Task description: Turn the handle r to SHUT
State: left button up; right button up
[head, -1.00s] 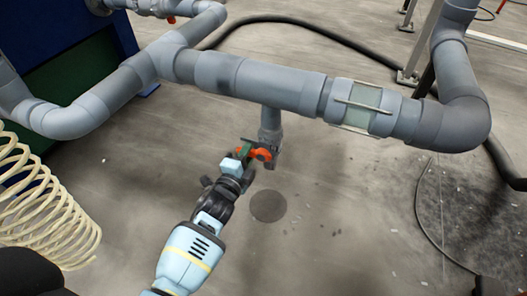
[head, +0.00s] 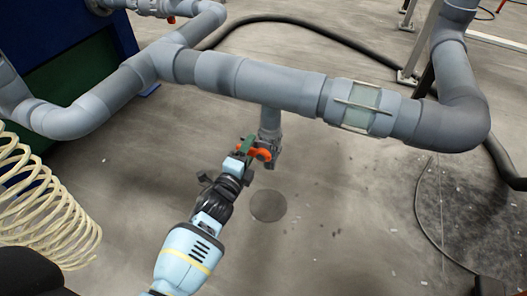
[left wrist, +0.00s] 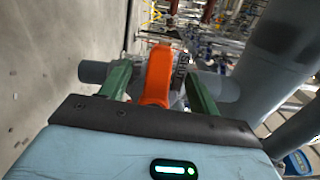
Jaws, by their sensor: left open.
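The orange handle (head: 262,153) sits on a small grey valve (head: 270,135) that hangs under the large grey pipe. My left gripper (head: 247,150) is at the handle. In the left wrist view the orange handle (left wrist: 158,75) stands between the two green fingers of my left gripper (left wrist: 158,85). The fingers are open, with a gap visible on each side of the handle. The valve body behind the handle is partly hidden in that view. My right gripper is not in view.
The large grey pipe (head: 260,83) with a sight glass (head: 362,107) runs above the valve. A cream coiled hose (head: 45,215) is at the left. A round floor cover (head: 268,206) lies below the valve. A black cable (head: 418,205) lies on the floor at right.

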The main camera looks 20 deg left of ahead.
pick_arm(q)
jog(key=s+p, duration=0.2)
jog(key=s, duration=0.4)
jog(key=shift+s, duration=0.3)
jog(key=shift+a, duration=0.1)
